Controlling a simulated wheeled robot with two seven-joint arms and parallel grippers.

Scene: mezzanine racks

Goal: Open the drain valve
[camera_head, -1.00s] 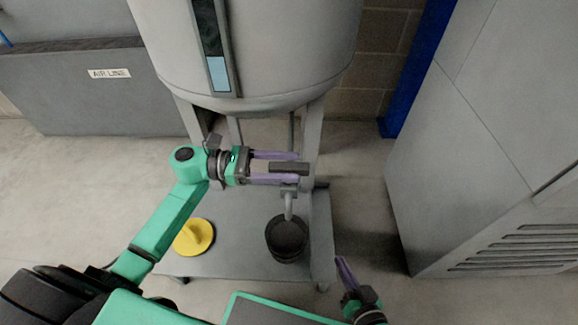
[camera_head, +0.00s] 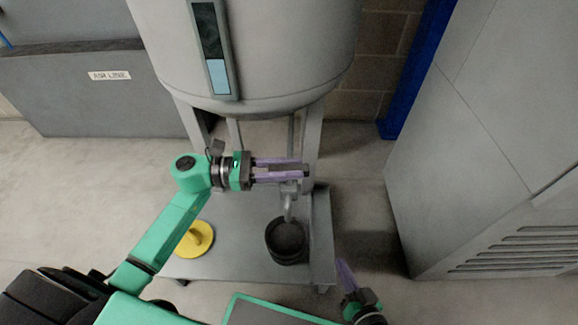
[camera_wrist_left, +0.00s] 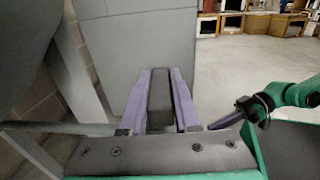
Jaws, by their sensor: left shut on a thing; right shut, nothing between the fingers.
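The drain valve handle (camera_head: 286,167) is a short dark bar below the grey tank (camera_head: 262,55), above a grey down-turned spout (camera_head: 288,203). My left gripper (camera_head: 300,168) is shut on the handle, with a purple finger along each side. In the left wrist view the handle (camera_wrist_left: 160,95) lies lengthwise between the two fingers. A black bucket (camera_head: 270,250) stands beneath the spout; its inside looks dark. A gauge strip (camera_head: 219,75) on the tank is light blue in its lower part. My right gripper (camera_head: 345,272) is shut and empty, low and right of the bucket.
A yellow round object (camera_head: 198,240) sits on the grey platform (camera_head: 235,255) left of the bucket. Tank legs (camera_head: 313,145) stand close behind the left gripper. A grey cabinet (camera_head: 480,150) is at the right, with open floor (camera_head: 365,215) before it.

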